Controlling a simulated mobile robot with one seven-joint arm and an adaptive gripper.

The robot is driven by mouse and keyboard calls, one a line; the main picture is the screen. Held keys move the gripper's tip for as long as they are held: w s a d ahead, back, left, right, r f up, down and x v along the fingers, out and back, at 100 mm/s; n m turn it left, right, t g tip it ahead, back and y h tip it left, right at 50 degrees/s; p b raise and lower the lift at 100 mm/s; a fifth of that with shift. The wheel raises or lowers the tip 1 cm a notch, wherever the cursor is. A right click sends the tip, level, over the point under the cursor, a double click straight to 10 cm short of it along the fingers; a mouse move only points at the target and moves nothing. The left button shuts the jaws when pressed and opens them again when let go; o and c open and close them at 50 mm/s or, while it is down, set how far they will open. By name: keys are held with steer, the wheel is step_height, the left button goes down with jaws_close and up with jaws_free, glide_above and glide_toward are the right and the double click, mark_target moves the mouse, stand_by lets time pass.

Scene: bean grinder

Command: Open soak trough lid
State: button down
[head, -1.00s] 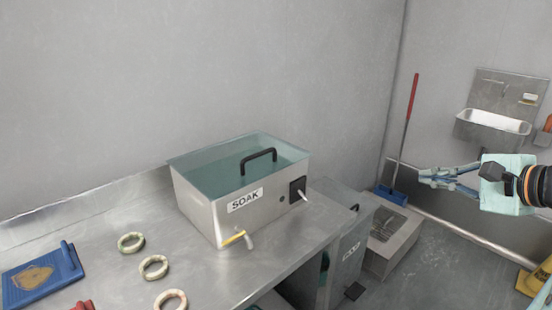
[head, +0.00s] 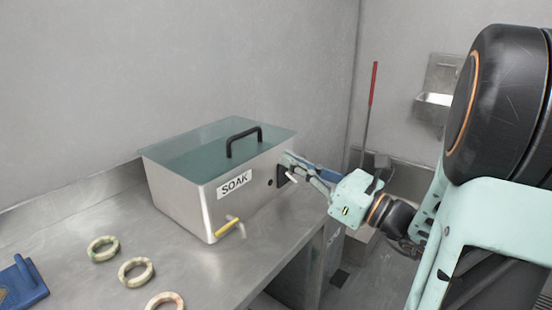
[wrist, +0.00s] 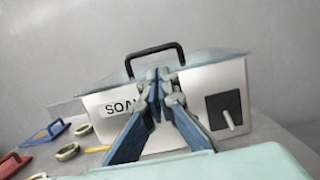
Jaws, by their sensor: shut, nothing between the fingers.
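The soak trough (head: 205,205) is a steel box labelled SOAK on the bench, with a yellow-handled tap low on its front. Its translucent greenish lid (head: 190,150) lies closed on top, with a black arched handle (head: 244,140). The handle also shows in the wrist view (wrist: 155,49). My gripper (head: 284,160) is at the trough's right end in the head view, below the height of the lid handle. In the wrist view my gripper's blue fingers (wrist: 160,80) are together and empty, in front of the trough and below the handle. Whether they touch the trough is unclear.
Several pale rings (head: 136,270) and a blue tool (head: 20,283) lie on the steel bench (head: 90,210) left of the trough. A black control with a lever (wrist: 226,112) is on the trough. A red-handled broom (head: 371,100) and wall sink (head: 432,105) are behind at right.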

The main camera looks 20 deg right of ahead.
mark_target(261, 151)
steer(key=b+x, duration=0.1)
steer(key=x, duration=0.7)
steer(key=shift+w+a+r, duration=0.1)
steer(key=shift+w+a, duration=0.05)
steer(key=shift+w, duration=0.05)
steer(key=shift+r, duration=0.15)
steer(key=shift+r+p, duration=0.5)
steer(key=shift+p, duration=0.45)
steer(key=shift+w+a+r+g+h+p, duration=0.1)
steer(key=shift+r+g+h+p, duration=0.4)
steer(key=shift+p, duration=0.65)
